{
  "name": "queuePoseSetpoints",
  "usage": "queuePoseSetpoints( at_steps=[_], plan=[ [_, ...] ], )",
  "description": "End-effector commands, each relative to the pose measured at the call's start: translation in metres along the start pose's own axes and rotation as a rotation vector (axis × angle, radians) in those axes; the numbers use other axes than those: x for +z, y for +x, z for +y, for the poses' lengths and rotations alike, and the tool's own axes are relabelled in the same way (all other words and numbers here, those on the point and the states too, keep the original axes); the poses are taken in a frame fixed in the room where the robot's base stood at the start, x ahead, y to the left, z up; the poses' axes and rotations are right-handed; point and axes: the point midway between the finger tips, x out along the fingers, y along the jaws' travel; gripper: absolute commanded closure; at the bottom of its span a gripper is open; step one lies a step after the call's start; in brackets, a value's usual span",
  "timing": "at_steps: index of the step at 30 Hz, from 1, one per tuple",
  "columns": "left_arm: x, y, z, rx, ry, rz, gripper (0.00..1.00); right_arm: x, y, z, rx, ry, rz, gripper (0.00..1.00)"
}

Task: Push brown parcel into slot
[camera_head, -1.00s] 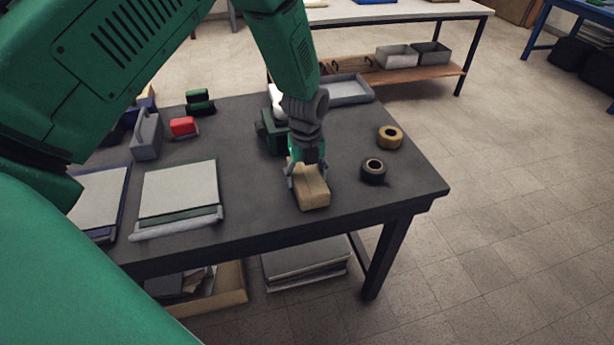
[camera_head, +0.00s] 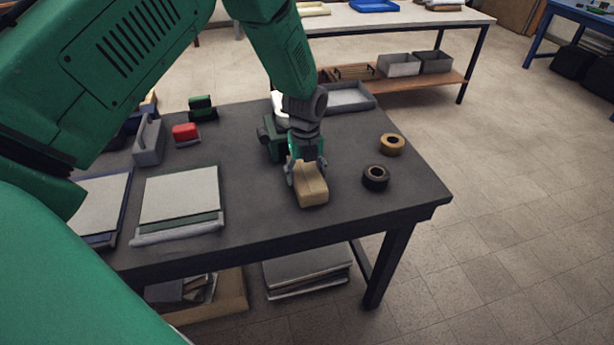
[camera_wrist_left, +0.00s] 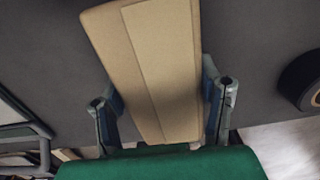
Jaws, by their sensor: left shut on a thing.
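The brown parcel (camera_head: 311,188) is a small tan box with a paler tape strip, near the right part of the dark table. My left gripper (camera_head: 306,172) is shut on it, with a finger on each side. In the left wrist view the parcel (camera_wrist_left: 155,60) fills the middle between the two fingers (camera_wrist_left: 163,105). I cannot tell whether the parcel touches the table. No slot can be made out in these frames. My right gripper is not in view.
A black tape roll (camera_head: 375,178) and a tan tape roll (camera_head: 392,145) lie right of the parcel. A grey tray (camera_head: 350,97) and a green device (camera_head: 270,140) are behind. A pale panel (camera_head: 180,195) lies left. The table (camera_head: 275,222) is bare in front.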

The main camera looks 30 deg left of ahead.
Motion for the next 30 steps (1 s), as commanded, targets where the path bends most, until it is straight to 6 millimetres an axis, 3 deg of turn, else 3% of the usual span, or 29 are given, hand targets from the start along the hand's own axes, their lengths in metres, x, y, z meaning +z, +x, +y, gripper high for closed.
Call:
queuePoseSetpoints(
  at_steps=[30],
  plan=[
    [0.045, 0.0, 0.001, 0.0, 0.0, -0.001, 0.82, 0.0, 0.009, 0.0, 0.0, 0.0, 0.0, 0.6]
  ],
)
